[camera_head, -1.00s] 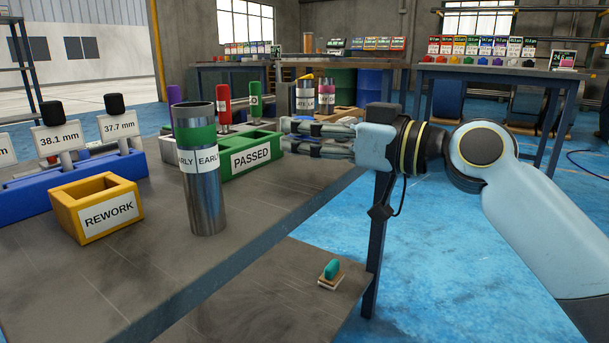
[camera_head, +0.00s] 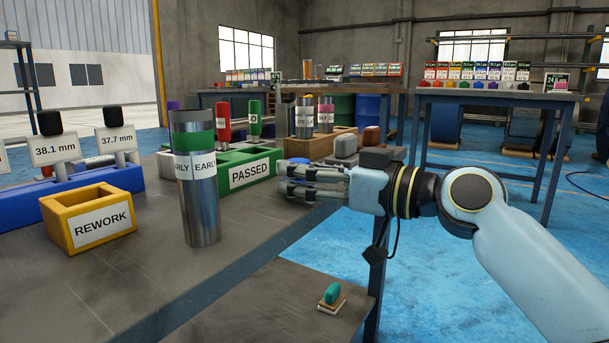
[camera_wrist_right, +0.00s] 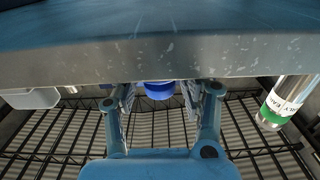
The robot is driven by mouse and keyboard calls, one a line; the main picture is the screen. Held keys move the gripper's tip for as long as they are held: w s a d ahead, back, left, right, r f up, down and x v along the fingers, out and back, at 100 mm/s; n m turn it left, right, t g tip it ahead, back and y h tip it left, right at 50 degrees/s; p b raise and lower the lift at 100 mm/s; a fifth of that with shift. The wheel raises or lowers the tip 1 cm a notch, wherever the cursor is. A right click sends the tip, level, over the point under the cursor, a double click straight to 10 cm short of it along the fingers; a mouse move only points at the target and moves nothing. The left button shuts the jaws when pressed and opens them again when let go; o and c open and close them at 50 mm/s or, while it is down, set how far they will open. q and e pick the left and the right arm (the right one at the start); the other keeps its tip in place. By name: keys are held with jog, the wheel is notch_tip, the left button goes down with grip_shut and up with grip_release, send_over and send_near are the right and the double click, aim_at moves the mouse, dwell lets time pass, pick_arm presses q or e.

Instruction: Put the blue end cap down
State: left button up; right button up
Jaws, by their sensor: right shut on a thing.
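My right gripper (camera_head: 284,181) reaches in from the right over the table edge, near the right end of the green PASSED tray (camera_head: 228,187). In the right wrist view the blue end cap (camera_wrist_right: 159,91) shows between the fingers of the right gripper (camera_wrist_right: 160,93), which is shut on it. I cannot tell whether the cap touches the table. My left gripper is not in view.
A steel tube with a green band (camera_head: 201,205) stands left of the gripper. The yellow REWORK bin (camera_head: 125,202) and a blue rack (camera_head: 20,208) are farther left. A wooden crate (camera_head: 299,148) stands behind the gripper. The front tabletop (camera_head: 140,270) is clear.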

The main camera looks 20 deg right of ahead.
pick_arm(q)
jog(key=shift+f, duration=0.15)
pick_arm(e)
jog(key=o, duration=1.2)
jog(key=shift+f, duration=0.15)
jog(key=shift+r, duration=0.25)
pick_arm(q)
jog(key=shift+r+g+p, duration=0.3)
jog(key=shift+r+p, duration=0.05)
pick_arm(e)
jog(key=v, duration=1.2)
jog(key=s+f+m+g+h, duration=0.2)
jog(key=s+f+h, duration=0.1)
jog(key=s+f, duration=0.4)
jog(key=s+d+f+m+g+h, duration=0.1)
jog(key=s+f+h, duration=0.3)
jog(key=f, duration=0.9)
jog(key=s+f+m+g+h, duration=0.2)
jog(key=s+f+m+h, duration=0.1)
jog(key=s+f, duration=0.6)
jog(key=shift+s+d+f+g+h, duration=0.35)
jog(key=shift+d+f+g+h, duration=0.05)
jog(key=shift+f, duration=0.2)
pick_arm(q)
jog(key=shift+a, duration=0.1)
